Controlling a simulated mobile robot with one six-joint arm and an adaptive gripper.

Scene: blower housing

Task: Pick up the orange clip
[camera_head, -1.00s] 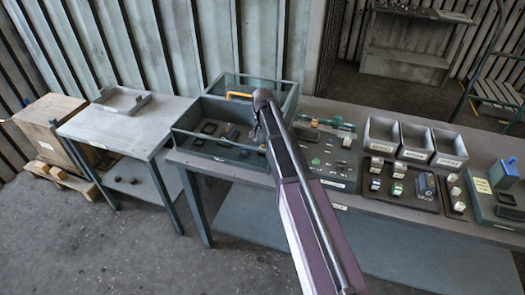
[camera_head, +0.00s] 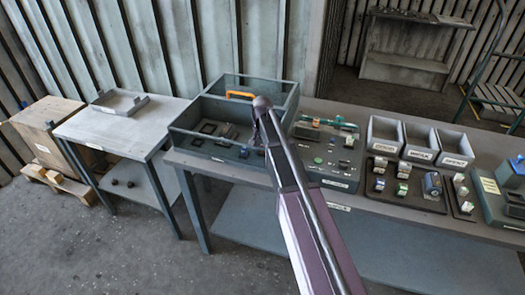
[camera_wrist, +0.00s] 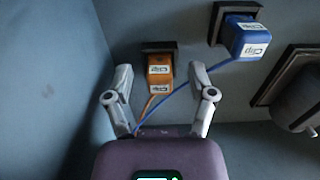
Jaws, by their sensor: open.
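In the wrist view, the orange clip (camera_wrist: 160,68), with white labels, sits against a dark mount on a blue-grey surface. An orange wire and a blue wire run from the clips down towards my gripper. My gripper (camera_wrist: 161,78) is open, with one finger to the left of the orange clip and one to the right. Gaps show between the fingers and the clip. In the head view, my gripper (camera_head: 261,122) is over the open housing box (camera_head: 187,141), its fingers mostly hidden. I cannot make out the orange clip there.
A blue clip (camera_wrist: 250,38) on its own dark mount is to the upper right of the orange one. A grey cylindrical part (camera_wrist: 298,103) is at the right. The box's wall (camera_wrist: 45,90) is close at left. An orange handle (camera_head: 240,94) shows at the box's back.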

